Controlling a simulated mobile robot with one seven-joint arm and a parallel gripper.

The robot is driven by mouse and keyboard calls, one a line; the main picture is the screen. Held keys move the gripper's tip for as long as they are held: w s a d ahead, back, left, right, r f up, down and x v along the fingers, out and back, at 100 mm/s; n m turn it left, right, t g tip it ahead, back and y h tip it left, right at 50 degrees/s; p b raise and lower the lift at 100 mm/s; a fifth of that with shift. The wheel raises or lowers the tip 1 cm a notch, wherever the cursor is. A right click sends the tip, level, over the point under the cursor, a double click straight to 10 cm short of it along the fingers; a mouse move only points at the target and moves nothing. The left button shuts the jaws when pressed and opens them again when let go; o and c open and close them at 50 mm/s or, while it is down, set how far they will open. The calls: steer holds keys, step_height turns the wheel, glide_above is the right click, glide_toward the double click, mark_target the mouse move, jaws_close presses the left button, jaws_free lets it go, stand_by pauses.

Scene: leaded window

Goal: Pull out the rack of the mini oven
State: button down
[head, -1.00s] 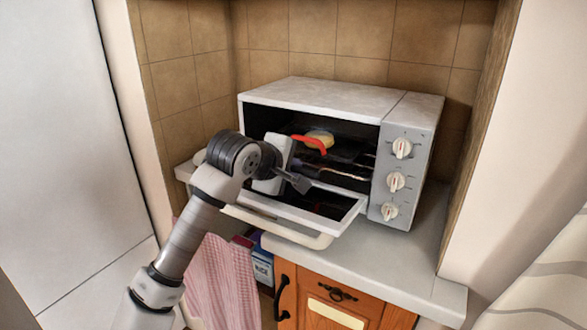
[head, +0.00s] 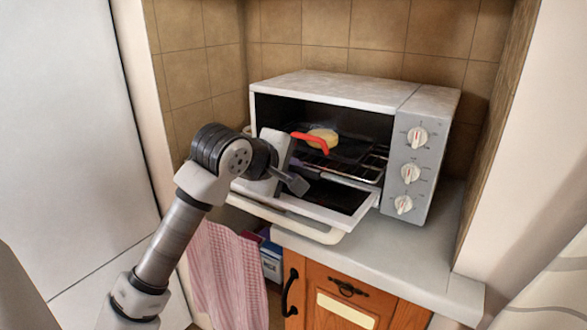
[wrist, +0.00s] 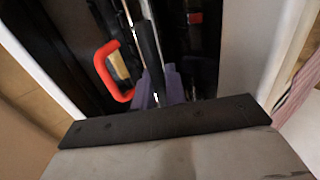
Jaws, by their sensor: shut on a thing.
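The white mini oven (head: 335,88) stands on the counter with its door (head: 325,213) folded down. Its dark wire rack (head: 360,165) is partly slid forward and bears a round, pale bread-like item (head: 322,138) with a red looped handle (head: 309,141) beside it. My gripper (head: 297,184) is at the rack's front, above the open door, and is shut on the rack; my wrist and fingers hide the exact contact. In the wrist view the fingers (wrist: 159,85) close around a dark bar, with the red handle (wrist: 112,70) just left of it.
Several knobs (head: 411,172) sit on the oven's right panel. The counter (head: 430,245) is clear at the right. A pink cloth (head: 228,275) hangs below at the left, next to a wooden cabinet (head: 325,300). Tiled walls close in behind and at the sides.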

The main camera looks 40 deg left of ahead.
steer(key=shift+s+d+b, duration=0.15)
steer(key=shift+s+b, duration=1.1)
steer(key=shift+s, duration=1)
steer(key=c, duration=1.6)
jaws_free()
steer(key=shift+o, duration=0.2)
steer(key=shift+s, duration=0.1)
steer(key=v, duration=0.7)
steer(key=shift+s+r, duration=0.25)
steer(key=shift+s, duration=0.1)
